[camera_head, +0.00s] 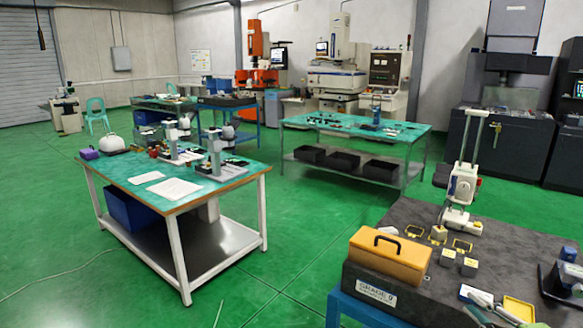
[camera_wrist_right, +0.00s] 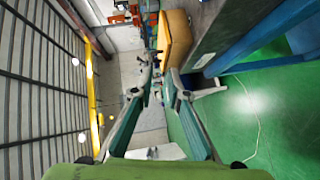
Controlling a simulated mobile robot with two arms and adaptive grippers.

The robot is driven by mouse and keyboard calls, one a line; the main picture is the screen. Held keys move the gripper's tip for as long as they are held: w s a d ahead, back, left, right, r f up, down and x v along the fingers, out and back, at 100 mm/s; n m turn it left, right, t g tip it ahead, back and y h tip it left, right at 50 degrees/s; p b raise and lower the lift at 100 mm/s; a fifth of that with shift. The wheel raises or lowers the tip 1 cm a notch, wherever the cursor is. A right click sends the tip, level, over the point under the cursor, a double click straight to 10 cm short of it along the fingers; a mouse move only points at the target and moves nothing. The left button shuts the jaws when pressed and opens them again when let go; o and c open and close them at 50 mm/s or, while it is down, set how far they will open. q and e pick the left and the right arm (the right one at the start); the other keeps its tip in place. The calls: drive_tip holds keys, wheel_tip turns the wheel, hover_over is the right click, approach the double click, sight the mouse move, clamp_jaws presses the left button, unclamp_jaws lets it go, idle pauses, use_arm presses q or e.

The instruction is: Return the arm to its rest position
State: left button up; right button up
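My right gripper (camera_head: 472,303) shows at the bottom edge of the head view, low over the front of the dark granite table (camera_head: 408,213). In the right wrist view its two teal-padded fingers (camera_wrist_right: 157,72) stand apart at the tips, with nothing held between them. A yellow-orange case (camera_head: 390,258) with a black handle sits on the granite, left of the gripper; it also shows beyond the fingers in the right wrist view (camera_wrist_right: 176,40). My left gripper is not in view.
A white height gauge (camera_head: 462,188), small grey blocks (camera_head: 469,267) and a yellow tray (camera_head: 519,309) are on the granite near the gripper. A dark instrument (camera_head: 562,280) stands at the right edge. Green-topped workbenches (camera_head: 140,185) stand further off, with open green floor between.

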drive_tip(key=s+d+f+m+g+h, duration=0.25)
drive_tip(key=d+f, duration=0.25)
drive_tip(key=f, duration=0.5)
drive_tip(key=s+d+f+m+g+h, duration=0.1)
drive_tip(key=s+d+f+m, duration=0.25)
drive_tip(key=f, duration=0.55)
drive_tip(key=s+d+f+m+g+h, duration=0.1)
drive_tip(key=s+d+f+m+h, duration=0.15)
drive_tip(key=d+f, duration=0.55)
drive_tip(key=s+a+f+m+g, duration=0.1)
drive_tip(key=s+a+f, duration=0.15)
drive_tip(key=f, duration=0.35)
drive_tip(key=s+a+f+m+g, duration=0.1)
drive_tip(key=s+f+g, duration=0.1)
drive_tip(key=s+f, duration=0.35)
drive_tip(key=s+a+f+m+g+y, duration=0.1)
drive_tip(key=s+a+f+m+g, duration=0.1)
drive_tip(key=s+a+f, duration=0.45)
drive_tip(key=s+a+f+m+g+y, duration=0.15)
drive_tip(key=s+a+f, duration=0.25)
drive_tip(key=s+f, duration=0.6)
drive_tip(key=s+a+f+g, duration=0.2)
drive_tip(key=s+a+f, duration=0.3)
drive_tip(key=a, duration=0.4)
drive_tip(key=s+a+f+m+g+y, duration=0.1)
drive_tip(key=s+a+f, duration=0.4)
drive_tip(key=s+a, duration=0.3)
drive_tip(key=shift+s+a+g, duration=0.3)
drive_tip(key=shift+a+g, duration=0.1)
drive_tip(key=shift+a, duration=0.15)
